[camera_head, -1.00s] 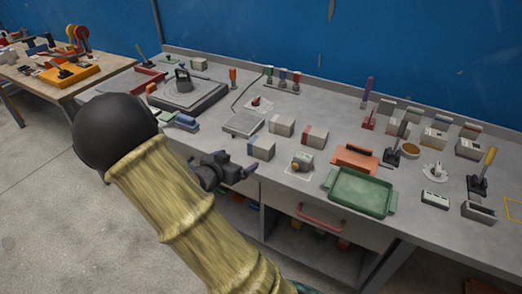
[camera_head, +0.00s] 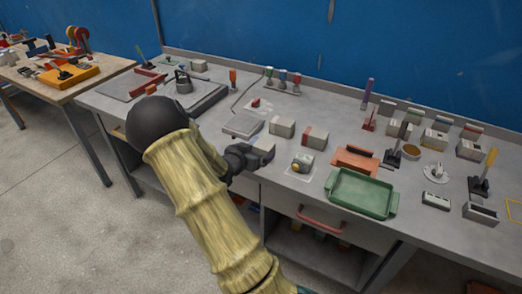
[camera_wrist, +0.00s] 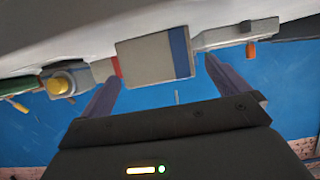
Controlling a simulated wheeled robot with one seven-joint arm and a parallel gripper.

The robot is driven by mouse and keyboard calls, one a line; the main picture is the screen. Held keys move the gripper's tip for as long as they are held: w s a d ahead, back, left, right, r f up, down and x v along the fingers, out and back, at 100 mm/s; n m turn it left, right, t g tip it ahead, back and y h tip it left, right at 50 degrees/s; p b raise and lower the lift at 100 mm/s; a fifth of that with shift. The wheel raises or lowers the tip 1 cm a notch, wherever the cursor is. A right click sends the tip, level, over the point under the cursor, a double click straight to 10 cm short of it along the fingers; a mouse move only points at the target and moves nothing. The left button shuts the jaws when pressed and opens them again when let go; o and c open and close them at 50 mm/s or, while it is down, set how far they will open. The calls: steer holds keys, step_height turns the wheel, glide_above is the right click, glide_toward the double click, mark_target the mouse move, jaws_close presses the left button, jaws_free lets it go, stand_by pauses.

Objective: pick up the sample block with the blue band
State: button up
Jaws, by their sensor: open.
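The sample block with the blue band (camera_head: 264,145) is a pale grey block near the front edge of the bench, partly hidden behind my gripper (camera_head: 248,157). In the wrist view, the block (camera_wrist: 150,59) fills the space just ahead of my fingers, with its dark blue band at the right end. My gripper (camera_wrist: 163,72) is open, with one finger towards each end of the block. The fingertips reach close to the block's near edge. I cannot tell whether they touch it.
A plain-looking pale block (camera_head: 282,127) and a red-banded block (camera_head: 314,138) stand just behind. A device with a yellow knob (camera_head: 302,163) sits to the right, by a green tray (camera_head: 361,193). A flat grey plate (camera_head: 242,125) lies to the left.

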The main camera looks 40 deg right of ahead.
mark_target(257, 150)
steer(key=shift+x, duration=2.6)
steer(key=shift+s+f, duration=0.1)
steer(key=c, duration=1.1)
step_height(257, 150, up, 10)
steer(key=shift+r+p, duration=0.1)
steer(key=shift+p, duration=0.55)
